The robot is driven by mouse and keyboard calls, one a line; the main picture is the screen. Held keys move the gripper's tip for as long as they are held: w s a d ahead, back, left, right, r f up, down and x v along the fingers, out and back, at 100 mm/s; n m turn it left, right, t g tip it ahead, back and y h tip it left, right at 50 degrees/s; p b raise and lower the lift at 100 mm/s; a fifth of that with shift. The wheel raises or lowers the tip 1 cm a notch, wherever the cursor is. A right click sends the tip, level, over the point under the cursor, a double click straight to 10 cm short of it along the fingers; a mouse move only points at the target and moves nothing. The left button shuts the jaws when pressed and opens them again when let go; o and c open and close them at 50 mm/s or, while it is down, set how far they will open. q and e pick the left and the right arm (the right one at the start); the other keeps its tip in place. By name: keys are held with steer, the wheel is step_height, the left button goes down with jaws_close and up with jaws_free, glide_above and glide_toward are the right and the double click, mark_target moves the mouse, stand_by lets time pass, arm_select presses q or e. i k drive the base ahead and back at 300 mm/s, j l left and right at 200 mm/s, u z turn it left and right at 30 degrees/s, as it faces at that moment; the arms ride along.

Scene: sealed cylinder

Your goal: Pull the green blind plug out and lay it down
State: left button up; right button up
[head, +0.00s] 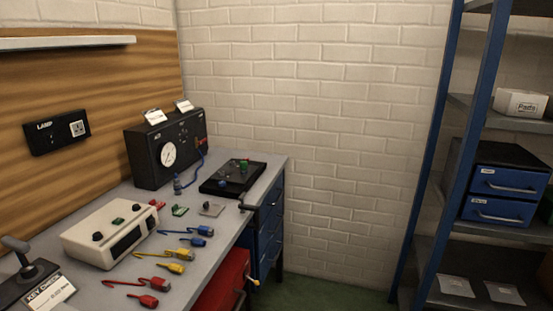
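A small green upright piece (243,166), which looks like the green blind plug, stands on a flat black unit (232,179) at the back right of the workbench. Small blue and dark parts sit on the same unit. At this size I cannot tell how the green piece is seated. Another green item (180,210) lies on the bench in front of the unit. Neither of my grippers is in view.
On the grey bench (215,238) stand a black gauge box (166,148), a white instrument box (108,231) and a lever device (28,272). Blue, yellow and red cable plugs lie along the front. A blue shelf rack (432,150) stands right; green floor lies between.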

mark_target(243, 164)
steer(key=i+l+z, duration=0.15)
steer(key=i+l, duration=1.15)
steer(key=i, duration=0.05)
